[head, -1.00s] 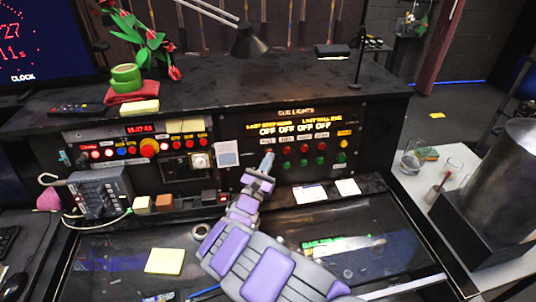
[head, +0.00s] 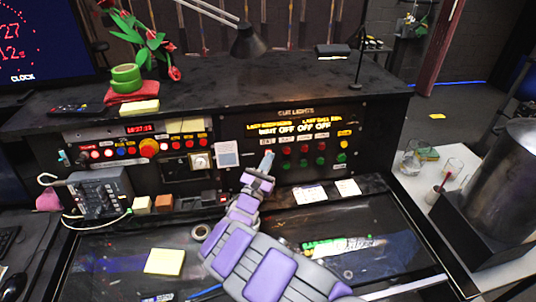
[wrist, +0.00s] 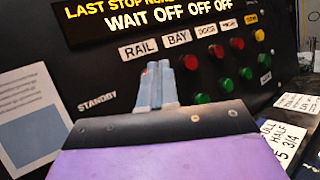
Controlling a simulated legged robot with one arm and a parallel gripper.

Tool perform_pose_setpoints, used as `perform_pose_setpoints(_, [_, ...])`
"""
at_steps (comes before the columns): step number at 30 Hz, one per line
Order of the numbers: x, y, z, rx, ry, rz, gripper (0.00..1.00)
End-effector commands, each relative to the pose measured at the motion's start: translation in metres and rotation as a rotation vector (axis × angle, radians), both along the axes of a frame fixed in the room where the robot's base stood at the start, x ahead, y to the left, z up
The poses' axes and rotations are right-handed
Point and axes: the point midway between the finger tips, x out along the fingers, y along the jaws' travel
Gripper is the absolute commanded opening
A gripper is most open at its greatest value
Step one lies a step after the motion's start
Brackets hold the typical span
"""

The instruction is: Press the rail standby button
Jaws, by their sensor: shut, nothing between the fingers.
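The cue lights panel (head: 232,180) stands upright on the desk, with a row of red buttons above a row of green ones. In the wrist view the STANDBY label (wrist: 97,101) lines up with the red row. My gripper (head: 267,158) is shut and empty, its tips at the panel in the leftmost column, under the RAIL label (wrist: 139,50). The tips (wrist: 153,72) cover most of the rail standby button; only a small red sliver (wrist: 145,71) shows beside them. Contact itself is hidden. The display (wrist: 168,20) reads WAIT, then OFF several times.
The bay red button (wrist: 190,62) is close to the right of my fingertips, with a green button (wrist: 203,98) below it. A pale card (head: 228,153) is on the left. Paper notes (head: 310,194) lie below the panel.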

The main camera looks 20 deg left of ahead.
Motion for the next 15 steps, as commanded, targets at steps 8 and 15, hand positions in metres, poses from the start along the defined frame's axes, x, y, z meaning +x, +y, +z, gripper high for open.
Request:
perform_pose_setpoints(8, [-0.011,-0.006,0.004,0.0,-0.001,0.002,0.0])
perform_pose_setpoints(15, [-0.012,-0.007,0.003,0.001,0.0,0.0,0.0])
